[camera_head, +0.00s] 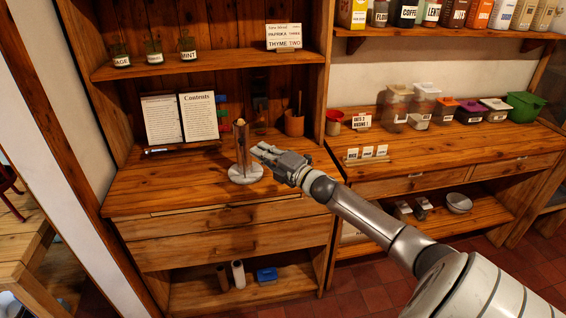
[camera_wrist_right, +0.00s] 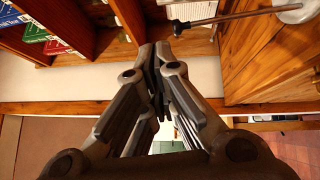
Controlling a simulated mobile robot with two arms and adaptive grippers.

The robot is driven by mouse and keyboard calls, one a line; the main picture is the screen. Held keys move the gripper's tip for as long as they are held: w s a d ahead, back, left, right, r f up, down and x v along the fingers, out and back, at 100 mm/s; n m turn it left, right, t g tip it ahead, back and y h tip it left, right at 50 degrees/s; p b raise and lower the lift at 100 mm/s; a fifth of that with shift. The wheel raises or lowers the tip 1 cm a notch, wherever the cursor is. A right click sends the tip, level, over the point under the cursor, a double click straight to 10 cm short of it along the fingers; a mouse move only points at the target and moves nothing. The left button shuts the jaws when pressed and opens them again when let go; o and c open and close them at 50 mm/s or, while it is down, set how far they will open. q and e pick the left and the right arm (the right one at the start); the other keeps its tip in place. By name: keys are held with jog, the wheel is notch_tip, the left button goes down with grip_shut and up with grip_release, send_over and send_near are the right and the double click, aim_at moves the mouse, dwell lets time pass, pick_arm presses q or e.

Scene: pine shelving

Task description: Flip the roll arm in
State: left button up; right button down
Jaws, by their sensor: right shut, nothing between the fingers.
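A stand with a pale round base (camera_head: 245,175) and an upright brown post (camera_head: 241,148) with a light knob on top stands on the wooden counter. In the right wrist view, a round pale base (camera_wrist_right: 296,10) and a thin dark rod (camera_wrist_right: 228,18) show at the top right. I cannot clearly tell the roll arm from the post or its position. My right gripper (camera_head: 262,152) is just right of the post in the head view, shut and empty; its fingers also show in the wrist view (camera_wrist_right: 160,52). Contact with the stand cannot be told. My left gripper is not in view.
An open recipe book (camera_head: 198,117) stands behind and left of the stand. A wooden cup (camera_head: 294,124) is at the back right. The counter's front left (camera_head: 150,190) is clear. A shelf (camera_head: 220,63) overhangs the back. Several lidded containers fill the right-hand counter.

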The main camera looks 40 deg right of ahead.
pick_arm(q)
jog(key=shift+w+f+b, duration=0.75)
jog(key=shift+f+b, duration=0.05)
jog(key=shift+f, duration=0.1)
pick_arm(e)
jog(key=s, duration=0.6)
jog(key=shift+s+d+r, duration=0.35)
jog(key=shift+s+d, duration=0.05)
jog(key=shift+d, duration=0.05)
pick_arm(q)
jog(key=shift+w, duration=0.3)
pick_arm(e)
jog(key=shift+f, duration=0.1)
